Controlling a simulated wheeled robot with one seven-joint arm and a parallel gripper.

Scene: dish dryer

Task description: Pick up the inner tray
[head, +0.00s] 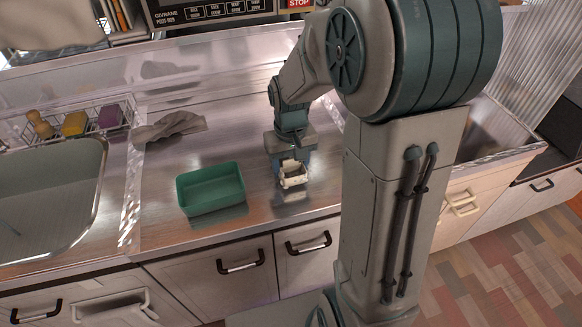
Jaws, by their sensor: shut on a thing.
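A small cream, tray-like box (294,181) is at the tip of my gripper (291,166), right of the green tray. I take it for the inner tray. My gripper points down and is shut on it; the fingertips are small and partly hidden by the box. I cannot tell whether the box touches the counter or hangs just above it. A green rectangular tray (211,204) sits open and empty on the steel counter, left of my gripper and apart from it.
A grey cloth (169,127) lies on the counter (165,165) behind the green tray. A sink (50,190) is at the left, with a wire rack of sponges and a brush (75,125) behind it. Drawers with handles (240,262) are below the counter's front edge.

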